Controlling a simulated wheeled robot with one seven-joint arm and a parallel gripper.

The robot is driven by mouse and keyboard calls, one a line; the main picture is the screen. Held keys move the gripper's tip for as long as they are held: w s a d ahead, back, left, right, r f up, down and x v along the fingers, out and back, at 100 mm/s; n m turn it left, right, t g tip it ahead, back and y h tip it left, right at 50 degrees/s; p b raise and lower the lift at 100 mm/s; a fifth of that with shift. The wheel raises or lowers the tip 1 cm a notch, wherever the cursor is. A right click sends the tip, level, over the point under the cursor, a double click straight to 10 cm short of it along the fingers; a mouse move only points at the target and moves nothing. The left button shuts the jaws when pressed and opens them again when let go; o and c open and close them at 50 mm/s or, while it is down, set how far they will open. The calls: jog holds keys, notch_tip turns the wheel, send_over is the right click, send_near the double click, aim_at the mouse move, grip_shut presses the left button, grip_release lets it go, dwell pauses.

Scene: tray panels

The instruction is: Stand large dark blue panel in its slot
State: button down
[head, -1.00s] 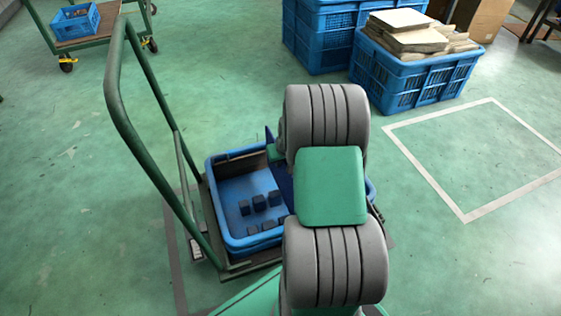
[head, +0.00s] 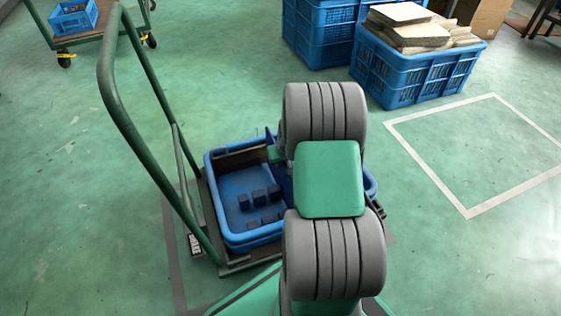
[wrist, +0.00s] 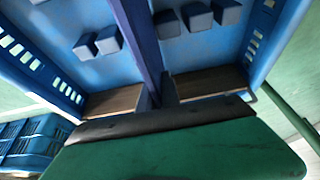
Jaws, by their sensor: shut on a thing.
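The large dark blue panel (wrist: 140,45) is seen nearly edge-on in the wrist view, running from the top edge down to my gripper (wrist: 160,97). My gripper is shut on the panel at its near end. In the head view only slivers of the panel (head: 270,138) show beside my arm, which hides the gripper. Small dark blue blocks (head: 258,198) with gaps between them stand on the blue tray's (head: 212,190) floor. In the wrist view the panel passes between blocks on the left (wrist: 108,39) and right (wrist: 197,16). Whether its lower edge touches the floor is hidden.
The tray sits on a cart with a tall green handle (head: 118,110) at its left. Brown pieces (wrist: 115,100) lie near the tray's end. Blue crates (head: 400,80) stand at the back right, and another cart (head: 85,38) stands at the back left. Floor between is open.

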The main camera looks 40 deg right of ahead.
jog(key=shift+f, duration=0.3)
jog(key=c, duration=1.5)
grip_release()
jog(key=p+v, duration=0.3)
jog(key=v, duration=0.4)
jog(key=shift+r+p, duration=0.15)
jog(key=shift+p, duration=0.2)
jog(key=shift+s+r, duration=0.15)
jog(key=shift+r, duration=0.05)
